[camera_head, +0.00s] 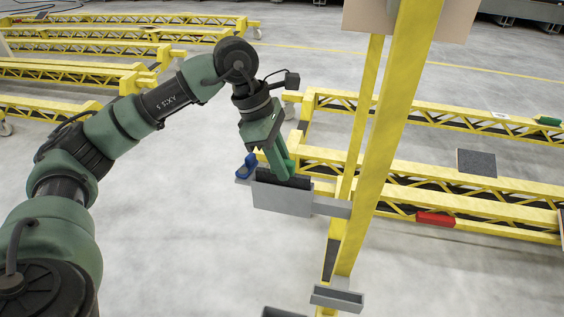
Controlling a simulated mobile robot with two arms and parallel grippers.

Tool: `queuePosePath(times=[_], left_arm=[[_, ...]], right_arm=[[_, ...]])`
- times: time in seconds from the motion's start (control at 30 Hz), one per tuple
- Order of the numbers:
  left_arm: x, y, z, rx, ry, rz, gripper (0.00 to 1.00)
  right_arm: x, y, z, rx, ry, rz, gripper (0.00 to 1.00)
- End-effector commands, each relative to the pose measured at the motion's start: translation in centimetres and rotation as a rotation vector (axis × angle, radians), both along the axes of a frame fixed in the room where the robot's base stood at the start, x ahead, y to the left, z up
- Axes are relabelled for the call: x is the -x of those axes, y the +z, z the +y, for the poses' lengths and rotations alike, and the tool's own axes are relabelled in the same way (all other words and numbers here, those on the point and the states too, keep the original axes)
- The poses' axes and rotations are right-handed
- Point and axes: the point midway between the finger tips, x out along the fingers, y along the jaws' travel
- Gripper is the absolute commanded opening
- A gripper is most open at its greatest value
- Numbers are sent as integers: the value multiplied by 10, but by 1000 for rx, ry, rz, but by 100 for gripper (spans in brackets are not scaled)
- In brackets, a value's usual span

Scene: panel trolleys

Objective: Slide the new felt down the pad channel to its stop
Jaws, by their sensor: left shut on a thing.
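My left gripper (283,168) points down over a grey open-topped holder (283,201), which sits on a grey arm beside the yellow upright. Its green fingers are shut on a dark felt piece (268,178), which shows at the holder's mouth. The felt's lower part is hidden by the holder's front wall, so I cannot tell how deep it sits. A dark strip (330,260) runs along the lower upright, above a grey ledge (337,297). I cannot tell whether it is part of the channel. My right gripper is not in view.
The yellow upright (385,140) stands just right of the holder. A blue part (247,166) sits at the holder's left. The floor at lower left is clear.

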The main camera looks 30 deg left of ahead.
Motion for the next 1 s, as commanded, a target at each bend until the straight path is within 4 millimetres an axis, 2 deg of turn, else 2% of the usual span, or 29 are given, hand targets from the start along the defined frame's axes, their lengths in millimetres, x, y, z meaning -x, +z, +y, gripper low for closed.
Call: queuePosePath(times=[0.9, 1.0], left_arm=[[0, -24, 0, 1, 0, -1, 0], [0, -22, 0, 0, 0, 0, 0]], right_arm=[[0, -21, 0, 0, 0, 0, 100], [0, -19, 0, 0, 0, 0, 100]])
